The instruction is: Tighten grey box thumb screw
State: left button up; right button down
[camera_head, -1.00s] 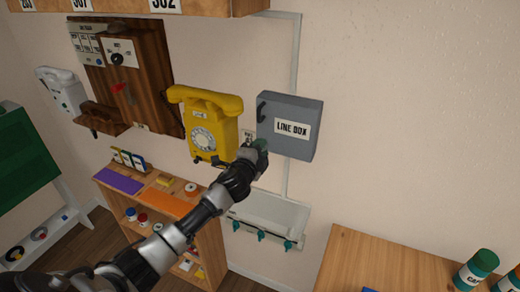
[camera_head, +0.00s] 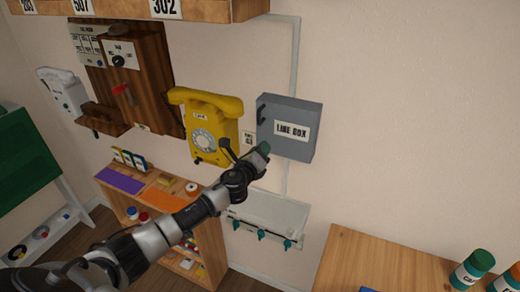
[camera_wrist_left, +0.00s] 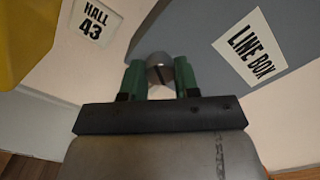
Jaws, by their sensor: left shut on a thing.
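The grey line box (camera_head: 300,112) hangs on the wall, with a white label reading "LINE BOX". It also fills the upper right of the left wrist view (camera_wrist_left: 215,25). The thumb screw (camera_wrist_left: 159,70), a small grey round knob with a slot, sits at the box's lower edge between the green fingertips. My left gripper (camera_head: 263,148) is at the box's lower left corner in the head view. In the left wrist view my left gripper (camera_wrist_left: 160,80) is shut on the thumb screw. The screw is hidden by the gripper in the head view. My right gripper is not in view.
A yellow dial phone (camera_head: 205,125) hangs just left of the box. A white tray (camera_head: 270,212) with teal hooks is below. A wooden shelf (camera_head: 205,240) stands lower left, and a wooden table (camera_head: 385,265) is at lower right. The wall right of the box is clear.

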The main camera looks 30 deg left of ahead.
pick_arm(q)
jog(key=m+p, duration=0.3)
jog(key=m, duration=0.8)
jog(key=shift+p, duration=0.4)
jog(key=shift+f+m, duration=0.1)
jog(key=shift+m, duration=0.2)
jog(key=o, duration=0.9)
jog(key=shift+o, duration=0.2)
jog(key=s+b, duration=0.1)
jog(key=s, duration=0.9)
jog(key=shift+s+d, duration=0.25)
jog(key=shift+s, duration=0.15)
